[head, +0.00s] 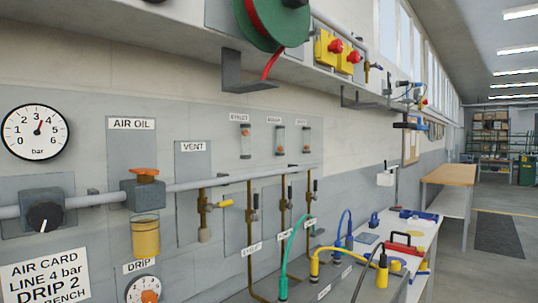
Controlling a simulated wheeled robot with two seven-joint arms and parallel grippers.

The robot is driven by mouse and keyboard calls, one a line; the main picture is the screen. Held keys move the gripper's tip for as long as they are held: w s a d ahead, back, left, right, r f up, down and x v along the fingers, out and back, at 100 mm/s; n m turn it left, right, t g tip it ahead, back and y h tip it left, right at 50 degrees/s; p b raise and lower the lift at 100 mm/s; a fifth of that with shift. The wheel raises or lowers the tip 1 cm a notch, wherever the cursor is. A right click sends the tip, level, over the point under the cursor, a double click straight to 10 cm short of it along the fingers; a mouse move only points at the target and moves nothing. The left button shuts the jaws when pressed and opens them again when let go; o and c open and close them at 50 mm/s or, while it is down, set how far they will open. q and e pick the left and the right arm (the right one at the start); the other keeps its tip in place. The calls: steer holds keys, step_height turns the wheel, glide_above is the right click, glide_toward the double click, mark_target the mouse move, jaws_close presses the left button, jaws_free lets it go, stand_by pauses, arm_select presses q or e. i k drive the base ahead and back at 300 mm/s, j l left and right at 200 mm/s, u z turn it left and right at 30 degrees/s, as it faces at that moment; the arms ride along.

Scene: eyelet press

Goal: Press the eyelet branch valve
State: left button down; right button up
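Three brass branch pipes drop from the grey air line (200,185) on the wall, each with a small dark lever valve. The left branch valve (254,202) is above a small label (252,249) that seems to read EYELET. The middle branch valve (290,194) and right branch valve (315,187) are farther along. Their levers look about upright, but are too small to be sure. Small sight tubes hang above, the leftmost one (245,141) under a blurred label. Neither of my grippers is in view.
Left of the branches are a vent valve (209,205) with a yellow lever, an oil unit (144,195), a black knob (44,216) and a gauge (34,132). A shelf (160,27) and hose reel (272,20) overhang. Coloured hoses (330,258) stand at the bench (421,238).

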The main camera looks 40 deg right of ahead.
mark_target(257, 216)
steer(key=z, duration=1.3)
